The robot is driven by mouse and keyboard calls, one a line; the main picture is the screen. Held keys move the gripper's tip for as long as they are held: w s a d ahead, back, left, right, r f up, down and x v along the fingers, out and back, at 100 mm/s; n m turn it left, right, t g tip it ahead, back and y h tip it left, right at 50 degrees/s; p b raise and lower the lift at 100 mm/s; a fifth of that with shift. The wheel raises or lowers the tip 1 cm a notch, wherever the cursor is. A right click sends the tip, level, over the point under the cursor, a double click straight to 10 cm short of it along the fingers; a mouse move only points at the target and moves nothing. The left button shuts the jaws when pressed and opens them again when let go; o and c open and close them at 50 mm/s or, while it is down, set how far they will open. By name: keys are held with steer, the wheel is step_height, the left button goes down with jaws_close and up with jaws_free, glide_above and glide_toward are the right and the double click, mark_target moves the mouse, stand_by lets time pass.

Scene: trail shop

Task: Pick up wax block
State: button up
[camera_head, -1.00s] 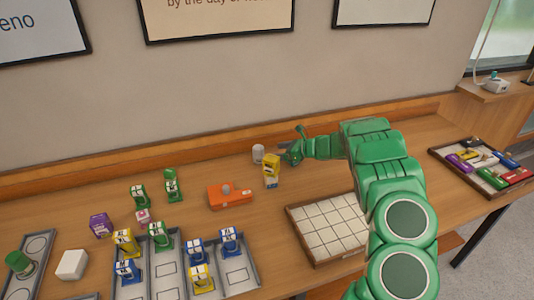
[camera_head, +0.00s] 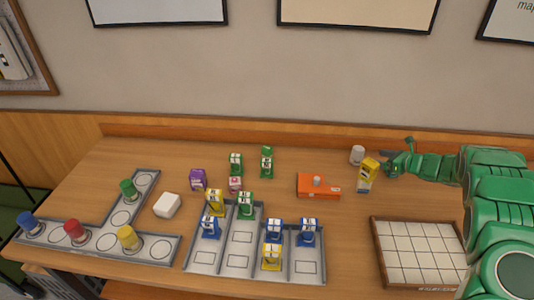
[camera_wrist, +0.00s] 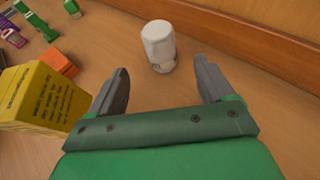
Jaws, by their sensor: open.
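No label tells me which thing is the wax block. A small white cylinder with a rounded top (camera_head: 357,155) stands upright near the wall; it also shows in the wrist view (camera_wrist: 159,45). A white rounded block (camera_head: 167,205) lies on the table at the left, beside the grey trays. My gripper (camera_head: 386,154) is just right of the white cylinder. In the wrist view my gripper (camera_wrist: 162,68) is open and empty, with the cylinder beyond and between its fingertips, apart from both.
A yellow box (camera_head: 367,175) stands close beside my gripper; it looms left in the wrist view (camera_wrist: 38,98). An orange case (camera_head: 318,186) lies left of it. A white-gridded tray (camera_head: 374,240) is in front. Grey trays (camera_head: 190,264) hold several coloured items. The wall runs behind.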

steer(key=shift+c, duration=1.4)
